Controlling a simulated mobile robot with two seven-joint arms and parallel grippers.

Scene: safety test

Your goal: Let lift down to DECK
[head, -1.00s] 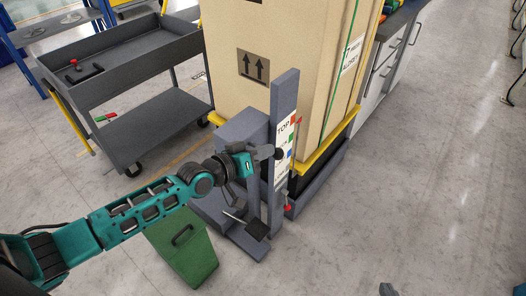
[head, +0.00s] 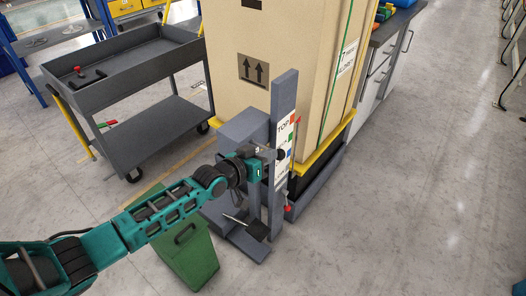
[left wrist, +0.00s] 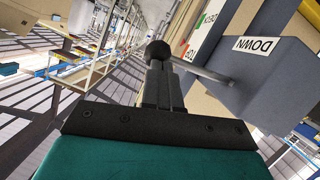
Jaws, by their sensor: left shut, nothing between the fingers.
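A lever with a black ball knob (left wrist: 158,52) comes out of a grey housing with a DOWN label (left wrist: 257,45), seen upside down in the left wrist view. My left gripper (left wrist: 162,75) is shut and empty, its fingertips right at the knob; I cannot tell whether they touch. My right gripper is not in view.
A dark grey cart (head: 128,65) stands at the left. A workbench with drawers (head: 385,65) is behind the crate.

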